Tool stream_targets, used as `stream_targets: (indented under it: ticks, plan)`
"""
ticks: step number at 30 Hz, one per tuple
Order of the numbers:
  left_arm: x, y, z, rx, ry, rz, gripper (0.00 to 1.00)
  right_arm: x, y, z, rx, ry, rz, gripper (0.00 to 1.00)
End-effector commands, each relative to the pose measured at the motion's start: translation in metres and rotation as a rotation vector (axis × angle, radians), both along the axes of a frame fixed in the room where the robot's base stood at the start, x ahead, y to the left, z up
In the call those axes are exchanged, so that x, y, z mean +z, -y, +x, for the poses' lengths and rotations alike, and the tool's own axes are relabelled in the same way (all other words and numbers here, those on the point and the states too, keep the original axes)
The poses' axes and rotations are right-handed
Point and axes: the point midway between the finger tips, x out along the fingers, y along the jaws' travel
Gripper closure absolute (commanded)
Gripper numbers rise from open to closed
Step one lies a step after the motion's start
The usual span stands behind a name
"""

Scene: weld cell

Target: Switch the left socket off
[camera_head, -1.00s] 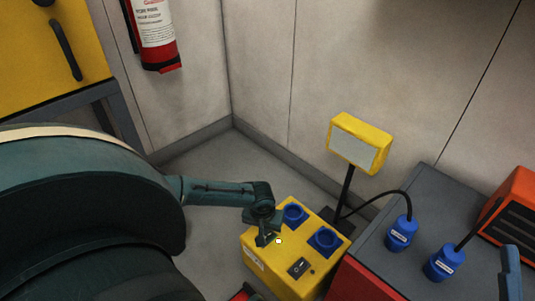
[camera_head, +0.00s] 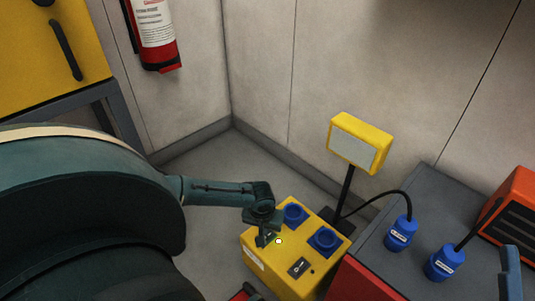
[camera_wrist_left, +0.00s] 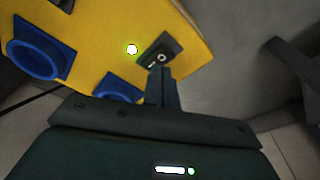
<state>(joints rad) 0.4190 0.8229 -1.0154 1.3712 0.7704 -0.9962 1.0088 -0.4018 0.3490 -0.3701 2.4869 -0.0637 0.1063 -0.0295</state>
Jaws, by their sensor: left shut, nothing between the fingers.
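The yellow socket box (camera_head: 270,262) stands on the floor at lower centre in the head view. Its left blue socket (camera_head: 294,215) and right blue socket (camera_head: 324,241) are both empty. A lamp (camera_head: 278,241) beside the left switch glows; it also glows in the wrist view (camera_wrist_left: 132,49). My right gripper is not in view.
The right switch (camera_head: 298,267) has a dark lamp. Two blue plugs (camera_head: 401,234) (camera_head: 445,264) stand on a grey-topped cabinet (camera_head: 405,275) at right. A yellow work lamp (camera_head: 360,144) on a black pole rises behind the box. A fire extinguisher (camera_head: 155,35) hangs on the wall.

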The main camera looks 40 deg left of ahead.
Motion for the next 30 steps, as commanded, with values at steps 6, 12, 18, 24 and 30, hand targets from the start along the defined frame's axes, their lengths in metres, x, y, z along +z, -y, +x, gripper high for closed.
stream_targets:
  ticks: [6, 12, 18, 24, 30]
  plan:
    - [-0.001, 0.000, 0.000, 0.000, 0.000, 0.000, 1.00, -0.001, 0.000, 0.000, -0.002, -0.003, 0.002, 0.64]
    - [-0.004, 0.000, 0.000, 0.000, 0.000, 0.000, 1.00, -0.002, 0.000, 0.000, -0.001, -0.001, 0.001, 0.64]
    - [-0.007, 0.000, 0.000, 0.000, 0.000, 0.000, 1.00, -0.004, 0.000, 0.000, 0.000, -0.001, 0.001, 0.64]
    - [-0.010, 0.000, 0.000, 0.000, 0.000, 0.000, 1.00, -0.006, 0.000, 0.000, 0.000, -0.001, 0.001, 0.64]
    - [-0.013, 0.000, 0.000, 0.000, 0.000, 0.000, 1.00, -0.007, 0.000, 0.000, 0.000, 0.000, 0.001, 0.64]
